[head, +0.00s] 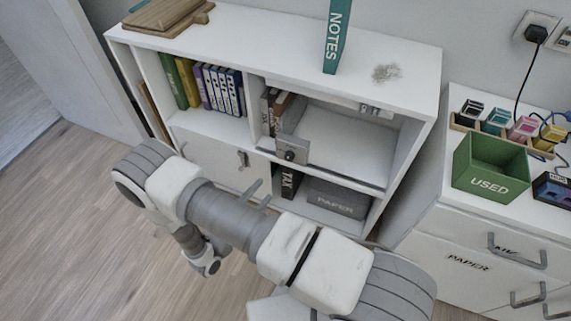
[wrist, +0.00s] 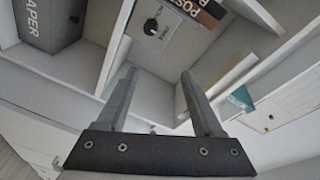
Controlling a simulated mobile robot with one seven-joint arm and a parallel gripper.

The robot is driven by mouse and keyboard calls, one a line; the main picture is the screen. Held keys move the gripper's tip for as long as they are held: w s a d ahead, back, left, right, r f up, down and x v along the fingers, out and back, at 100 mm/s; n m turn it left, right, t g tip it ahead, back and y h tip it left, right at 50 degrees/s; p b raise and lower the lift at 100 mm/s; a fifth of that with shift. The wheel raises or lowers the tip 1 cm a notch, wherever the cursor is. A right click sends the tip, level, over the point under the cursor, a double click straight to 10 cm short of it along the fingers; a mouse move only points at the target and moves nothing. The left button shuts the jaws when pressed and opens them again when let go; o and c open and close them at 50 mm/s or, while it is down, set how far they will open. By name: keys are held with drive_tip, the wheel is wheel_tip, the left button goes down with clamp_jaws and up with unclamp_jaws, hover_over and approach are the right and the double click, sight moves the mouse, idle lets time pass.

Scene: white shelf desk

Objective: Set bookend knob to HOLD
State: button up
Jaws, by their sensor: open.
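The bookend (head: 284,147) is a grey plate on the upper right shelf, in front of a few upright books. Its dark round knob (head: 290,155) faces out into the room; its marks are too small to read. In the wrist view the bookend plate (wrist: 163,47) and the black knob (wrist: 151,26) show beyond the fingertips, at the top. My gripper (wrist: 158,73) is open and empty, its two grey fingers apart and pointing toward the shelf. It is apart from the knob.
The books (wrist: 186,9) stand against the bookend. The shelf to its right is bare. Below are a TAX binder (head: 288,183) and a grey PAPER box (head: 338,198). A NOTES book (head: 336,38) stands on top. A green USED bin (head: 487,177) is on the right cabinet.

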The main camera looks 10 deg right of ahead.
wheel_tip(320, 180, down, 4)
drive_tip(key=r+n+t+y, duration=0.1)
drive_tip(key=n, duration=0.2)
drive_tip(key=b, duration=0.5)
approach(288, 159)
drive_tip(key=x, duration=0.9)
clamp_jaws()
